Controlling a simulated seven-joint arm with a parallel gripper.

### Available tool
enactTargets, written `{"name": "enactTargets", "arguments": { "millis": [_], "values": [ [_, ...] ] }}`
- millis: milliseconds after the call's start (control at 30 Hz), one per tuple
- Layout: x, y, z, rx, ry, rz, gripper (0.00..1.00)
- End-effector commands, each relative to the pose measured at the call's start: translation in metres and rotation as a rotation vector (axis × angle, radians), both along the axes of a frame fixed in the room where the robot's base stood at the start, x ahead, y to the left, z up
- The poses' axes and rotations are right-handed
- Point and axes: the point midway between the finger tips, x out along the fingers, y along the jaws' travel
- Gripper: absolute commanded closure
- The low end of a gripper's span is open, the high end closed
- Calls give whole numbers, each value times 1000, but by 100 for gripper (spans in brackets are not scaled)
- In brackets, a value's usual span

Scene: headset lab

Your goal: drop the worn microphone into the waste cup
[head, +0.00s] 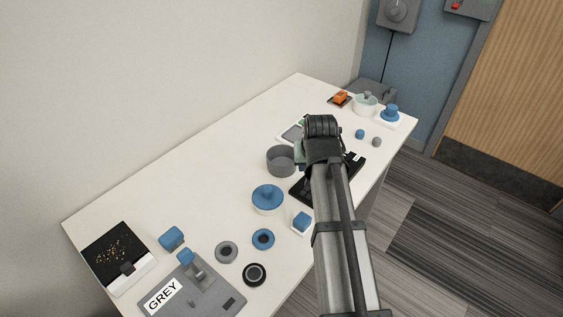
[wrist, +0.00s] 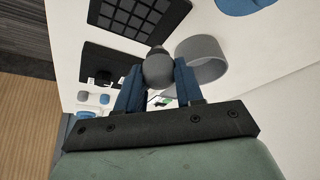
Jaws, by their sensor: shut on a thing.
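My gripper (wrist: 158,85) is shut on a grey rounded piece (wrist: 158,68) with a dark tip, which looks like the microphone. Both blue fingers press its sides. The open grey cup (head: 281,161), which I take as the waste cup, stands on the table near the middle. In the wrist view the cup (wrist: 216,62) is just right of the held piece; the piece looks apart from its opening, but I cannot tell its height. In the head view my arm hides the held piece and most of the gripper.
A black tray (head: 299,190) lies partly under my arm. A small blue piece (head: 360,133) and a grey one (head: 376,142) lie to the right. A white pot (head: 365,106) stands behind.

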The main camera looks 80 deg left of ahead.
Motion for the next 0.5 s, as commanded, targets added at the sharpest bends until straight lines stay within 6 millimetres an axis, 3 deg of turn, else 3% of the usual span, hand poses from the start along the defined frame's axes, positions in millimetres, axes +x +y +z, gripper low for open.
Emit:
{"name": "enactTargets", "arguments": {
  "millis": [100, 233, 500],
  "values": [
    [-37, 24, 5, 0, 0, 46, 93],
    [-63, 47, 11, -1, 0, 77, 93],
    [-64, 98, 21, -10, 0, 73, 93]
  ]
}}
